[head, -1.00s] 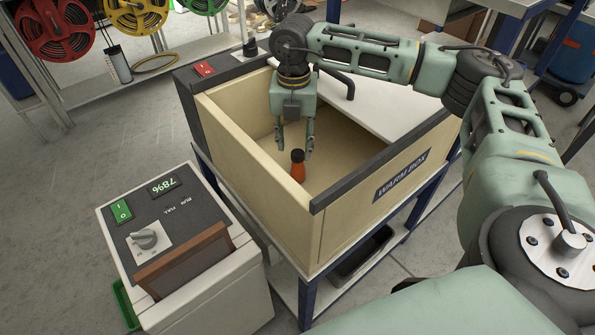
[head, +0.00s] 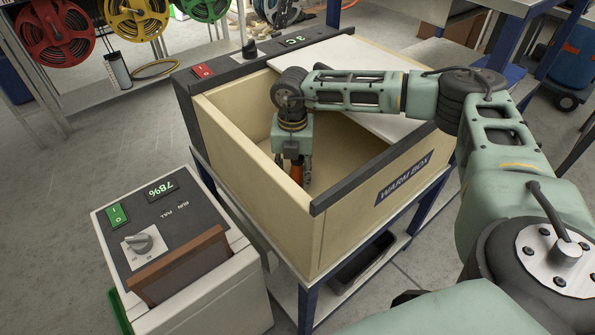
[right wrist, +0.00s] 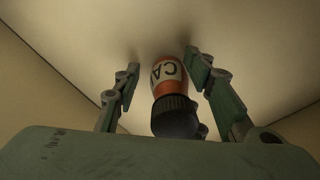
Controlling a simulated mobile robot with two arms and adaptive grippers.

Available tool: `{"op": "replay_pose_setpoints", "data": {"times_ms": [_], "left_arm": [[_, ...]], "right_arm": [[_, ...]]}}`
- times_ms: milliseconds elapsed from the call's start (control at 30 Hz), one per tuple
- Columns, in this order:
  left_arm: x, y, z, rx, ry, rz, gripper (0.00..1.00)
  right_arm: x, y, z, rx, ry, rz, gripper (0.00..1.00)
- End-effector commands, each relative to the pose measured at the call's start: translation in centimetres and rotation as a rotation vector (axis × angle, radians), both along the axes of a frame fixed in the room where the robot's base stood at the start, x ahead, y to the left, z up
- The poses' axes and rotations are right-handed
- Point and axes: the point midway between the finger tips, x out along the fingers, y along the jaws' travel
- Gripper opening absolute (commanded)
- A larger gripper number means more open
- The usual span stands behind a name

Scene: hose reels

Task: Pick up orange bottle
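The orange bottle (head: 297,172) stands inside the warm box (head: 262,200), mostly hidden behind my right gripper (head: 301,180). In the right wrist view the bottle (right wrist: 169,76) shows a dark cap, an orange body and a white label with letters. My right gripper (right wrist: 163,66) points down into the box with one finger on each side of the bottle. A gap shows between the bottle and the left finger; the right finger is close beside it, and I cannot tell if it touches. My left gripper is not in view.
The box walls stand close around my right gripper, and a white lid (head: 395,114) covers the box's right part. A grey control unit (head: 185,255) with a dial stands at the left. Coloured hose reels (head: 137,16) hang at the back.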

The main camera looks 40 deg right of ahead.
Motion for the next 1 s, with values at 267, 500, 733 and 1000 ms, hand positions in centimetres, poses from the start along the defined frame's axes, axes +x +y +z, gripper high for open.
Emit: {"op": "replay_pose_setpoints", "data": {"times_ms": [267,500,733,1000], "left_arm": [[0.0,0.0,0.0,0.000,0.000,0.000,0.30],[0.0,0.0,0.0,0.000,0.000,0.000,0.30],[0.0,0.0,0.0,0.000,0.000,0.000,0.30],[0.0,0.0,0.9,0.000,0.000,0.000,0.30]], "right_arm": [[0.0,0.0,0.0,0.000,0.000,0.000,0.21],[0.0,0.0,0.0,0.000,0.000,0.000,0.00],[0.0,0.0,0.1,0.000,0.000,0.000,0.00],[0.1,0.0,3.7,0.000,-0.004,0.000,0.00]]}}
